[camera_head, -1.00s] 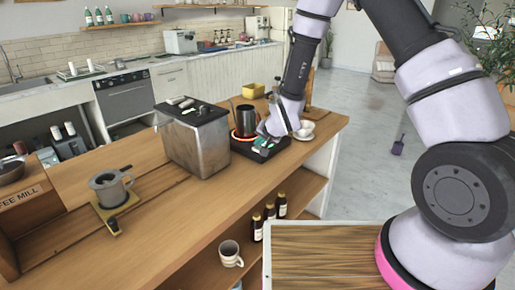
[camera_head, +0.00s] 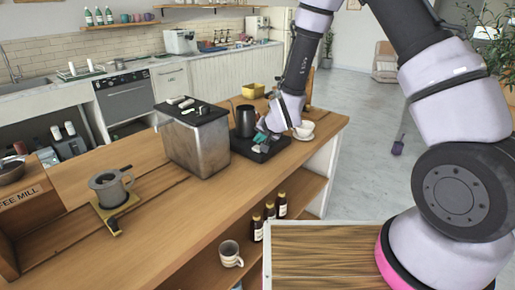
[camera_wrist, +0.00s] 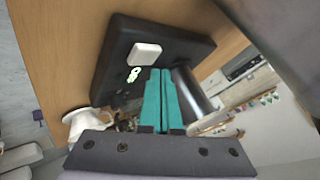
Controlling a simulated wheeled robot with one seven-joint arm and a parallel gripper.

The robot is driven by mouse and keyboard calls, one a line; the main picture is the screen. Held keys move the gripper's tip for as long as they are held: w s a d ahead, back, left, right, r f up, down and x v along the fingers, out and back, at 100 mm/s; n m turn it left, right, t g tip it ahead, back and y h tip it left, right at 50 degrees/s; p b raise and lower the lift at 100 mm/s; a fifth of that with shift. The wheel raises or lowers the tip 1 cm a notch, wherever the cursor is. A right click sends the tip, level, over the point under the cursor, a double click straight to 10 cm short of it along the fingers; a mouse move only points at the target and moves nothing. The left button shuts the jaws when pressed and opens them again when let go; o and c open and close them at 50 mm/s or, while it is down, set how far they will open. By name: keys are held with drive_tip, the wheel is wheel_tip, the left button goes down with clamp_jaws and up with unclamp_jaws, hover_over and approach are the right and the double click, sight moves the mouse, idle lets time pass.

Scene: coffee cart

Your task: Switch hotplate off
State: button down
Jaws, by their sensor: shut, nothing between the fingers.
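The black hotplate (camera_head: 240,149) sits on the wooden cart top with a dark metal pitcher (camera_head: 245,121) on it. No glowing ring shows around the pitcher's base. In the wrist view the hotplate (camera_wrist: 185,45) carries a white switch (camera_wrist: 145,53) and a small lit green mark (camera_wrist: 134,74) beside it. My gripper (camera_head: 262,141) is over the hotplate's near side. In the wrist view the teal fingers of my gripper (camera_wrist: 160,72) are together and empty, close to the switch. I cannot tell whether they touch it.
A steel box-shaped machine (camera_head: 195,145) stands left of the hotplate. A white cup (camera_head: 304,129) stands at its right and also shows in the wrist view (camera_wrist: 85,120). A yellow container (camera_head: 253,90) is behind. Bottles (camera_head: 281,205) stand on the shelf below.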

drive_tip(key=shift+r, duration=3)
drive_tip(key=s+d+r+h, duration=0.1)
drive_tip(key=s+d+r, duration=0.2)
drive_tip(key=d+r, duration=0.6)
drive_tip(key=s+d+r+h, duration=0.1)
drive_tip(key=s+d+r, duration=0.2)
drive_tip(key=d+r, duration=0.6)
drive_tip(key=s+d+r, duration=0.4)
drive_tip(key=s+r, duration=0.1)
drive_tip(key=s, duration=0.5)
drive_tip(key=s+d+r+g, duration=0.1)
drive_tip(key=s+d+r, duration=0.3)
drive_tip(key=s, duration=0.6)
wheel_tip(320, 180, up, 2)
drive_tip(key=shift+d+r+m, duration=0.2)
drive_tip(key=shift+d+m, duration=0.15)
drive_tip(key=shift+m, duration=0.05)
